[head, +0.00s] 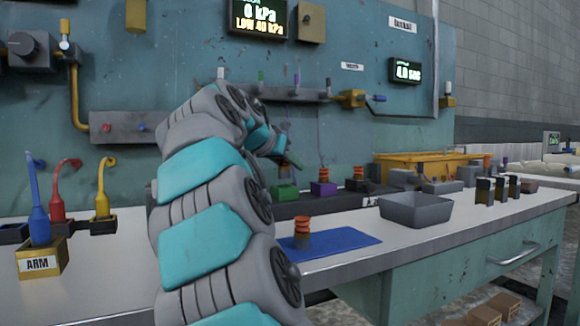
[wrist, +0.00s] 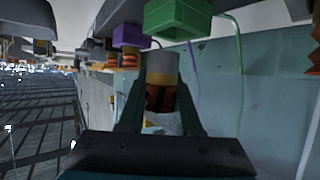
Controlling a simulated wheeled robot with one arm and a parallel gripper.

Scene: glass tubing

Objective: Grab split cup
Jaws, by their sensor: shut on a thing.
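My gripper (wrist: 160,98) is shut on a bellows cup (wrist: 160,68) with a grey end, a yellow band and dark red folds between the fingers. Whether the folds are split cannot be made out. In the wrist view, which looks upside down, its grey end is close to a green block (wrist: 178,18); I cannot tell whether they touch. In the head view my gripper (head: 291,160) is partly hidden by my arm, just above the green block (head: 285,191). Another cup with orange folds (head: 303,226) stands upright on a blue mat (head: 345,240).
A purple block (head: 323,189) with an orange cup stands right of the green one. A grey bin (head: 415,210) stands on the bench to the right, with several dark posts (head: 483,191) beyond it. The teal panel (head: 330,130) rises behind. Coloured hooks stand at the left.

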